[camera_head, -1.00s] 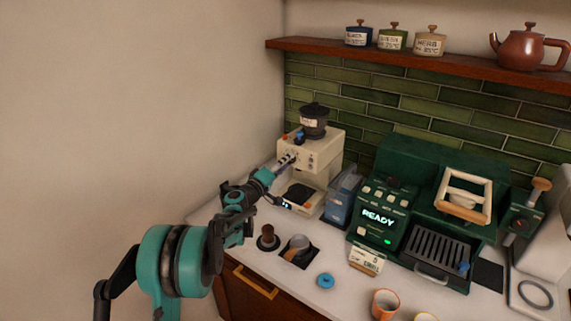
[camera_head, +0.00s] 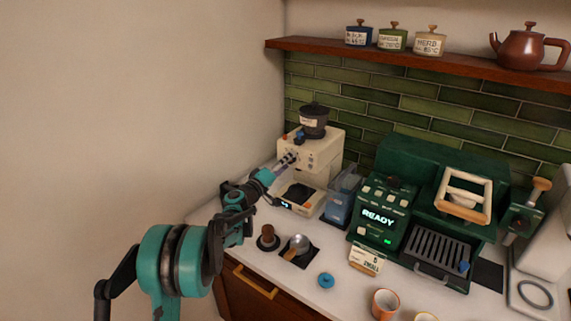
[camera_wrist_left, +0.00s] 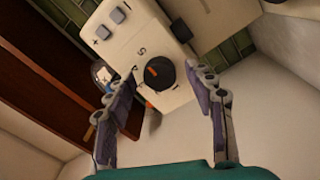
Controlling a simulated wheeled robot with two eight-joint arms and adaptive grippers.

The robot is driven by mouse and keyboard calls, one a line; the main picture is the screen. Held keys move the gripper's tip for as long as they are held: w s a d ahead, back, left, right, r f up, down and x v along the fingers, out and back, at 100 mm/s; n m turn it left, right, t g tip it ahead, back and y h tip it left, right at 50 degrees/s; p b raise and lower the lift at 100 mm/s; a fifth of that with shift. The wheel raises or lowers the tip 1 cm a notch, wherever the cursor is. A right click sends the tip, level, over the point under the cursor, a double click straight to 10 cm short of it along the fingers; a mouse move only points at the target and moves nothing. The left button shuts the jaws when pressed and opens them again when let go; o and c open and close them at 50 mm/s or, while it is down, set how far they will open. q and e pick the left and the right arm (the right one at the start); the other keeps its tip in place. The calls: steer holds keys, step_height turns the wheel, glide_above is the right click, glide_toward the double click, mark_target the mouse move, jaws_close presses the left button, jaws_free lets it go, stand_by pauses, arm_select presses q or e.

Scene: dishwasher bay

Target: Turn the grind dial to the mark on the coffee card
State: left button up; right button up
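The cream grinder (camera_head: 322,158) stands at the back left of the counter with a dark hopper on top. Its grind dial (camera_wrist_left: 160,73) is round and black with an orange pointer, and printed marks surround it on the cream face. My left gripper (camera_head: 289,158) is in front of that face. In the left wrist view my left gripper (camera_wrist_left: 168,88) is open, with one finger on each side of the dial; I cannot tell whether either touches it. The coffee card (camera_head: 365,259) stands at the counter front with small lettering, "SMALL" partly readable. My right gripper is out of view.
A blue container (camera_head: 341,197) stands right of the grinder, beside the green machine (camera_head: 383,212) showing "READY". A metal scoop-like tool (camera_head: 300,243) with a wooden handle and a brown-topped tool (camera_head: 268,236) sit in the counter. Cups stand at the front edge.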

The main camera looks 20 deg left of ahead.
arm_select(q)
steer(key=shift+a, duration=0.1)
steer(key=v, duration=1.2)
